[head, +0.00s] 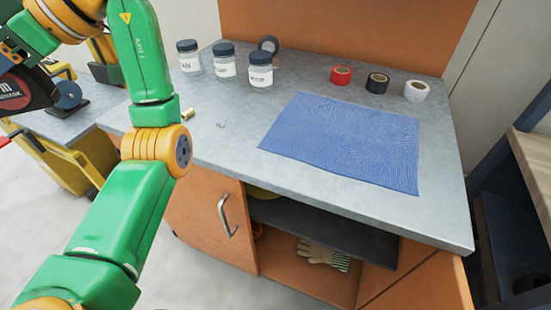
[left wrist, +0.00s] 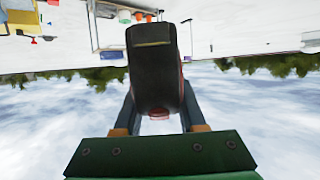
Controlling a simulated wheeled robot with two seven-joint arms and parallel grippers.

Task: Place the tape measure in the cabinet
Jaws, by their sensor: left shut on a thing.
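My left gripper (left wrist: 160,110) shows in the left wrist view, its fingers on both sides of a dark, rounded object with a light stripe and a bit of red, apparently the tape measure (left wrist: 152,68). It is shut on this object and holds it off any surface. The orange cabinet (head: 205,212) stands under the grey worktop. Its left front with a metal handle (head: 227,215) is beside an open compartment holding a dark shelf (head: 325,232). My right gripper is not in view.
On the worktop (head: 235,165) are a blue cloth (head: 345,140), several labelled jars (head: 260,72), tape rolls (head: 377,83) and small metal parts. Striped gloves (head: 322,255) lie low in the cabinet. A dark frame (head: 500,225) stands close at the right.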

